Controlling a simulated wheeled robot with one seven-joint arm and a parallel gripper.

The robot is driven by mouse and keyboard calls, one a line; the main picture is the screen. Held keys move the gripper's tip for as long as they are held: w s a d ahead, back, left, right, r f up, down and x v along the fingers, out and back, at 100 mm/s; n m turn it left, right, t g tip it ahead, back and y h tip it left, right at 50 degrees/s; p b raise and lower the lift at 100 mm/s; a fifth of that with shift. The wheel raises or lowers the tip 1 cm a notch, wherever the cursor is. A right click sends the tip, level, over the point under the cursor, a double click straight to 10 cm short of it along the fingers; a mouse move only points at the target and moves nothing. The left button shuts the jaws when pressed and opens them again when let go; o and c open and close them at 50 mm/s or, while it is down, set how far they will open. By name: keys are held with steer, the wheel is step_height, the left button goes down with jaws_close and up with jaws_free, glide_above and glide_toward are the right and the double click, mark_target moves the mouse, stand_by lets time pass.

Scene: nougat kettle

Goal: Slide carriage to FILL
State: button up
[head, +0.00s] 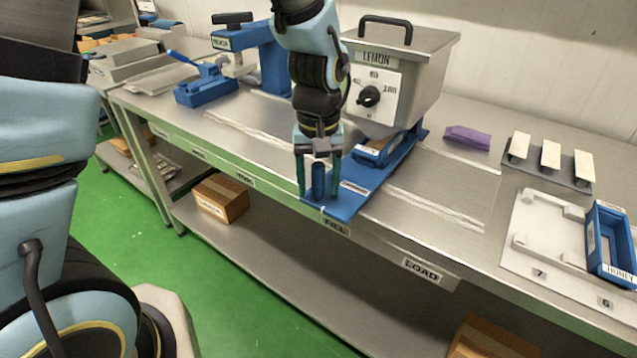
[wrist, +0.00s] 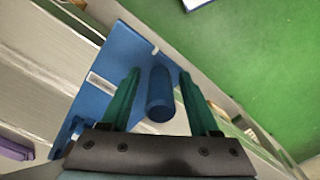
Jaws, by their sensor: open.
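The blue carriage (head: 350,200) sits on the steel bench under the LEMON kettle (head: 400,75), its front end at the FILL label (head: 335,226). A blue tray (head: 376,152) rests on it below the kettle, partly hidden by it. An upright blue post (head: 318,178) stands at the carriage's front end. My gripper (head: 318,192) points down with its green fingers on either side of the post. In the wrist view the post (wrist: 160,95) stands between the open fingers (wrist: 160,74), with gaps visible on both sides. The carriage plate (wrist: 110,75) shows there too.
The LOAD label (head: 422,270) is on the bench edge to the right, with clear track between. A blue press (head: 250,50) stands left.

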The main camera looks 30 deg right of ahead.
step_height(320, 180, up, 11)
steer(key=shift+f+b, duration=0.1)
steer(key=shift+b, duration=0.7)
steer(key=w+a+f+n, duration=0.1)
steer(key=w+a+f, duration=0.1)
steer(key=a, duration=0.8)
steer(key=w+a+f+n+t, duration=0.1)
steer(key=w+a, duration=0.3)
steer(key=a, duration=0.7)
steer(key=w+a+f+n, duration=0.3)
steer(key=a, duration=0.7)
steer(key=shift+w+a+f+t, duration=0.15)
steer(key=shift+w+f+t, duration=0.15)
steer(key=shift+w, duration=0.1)
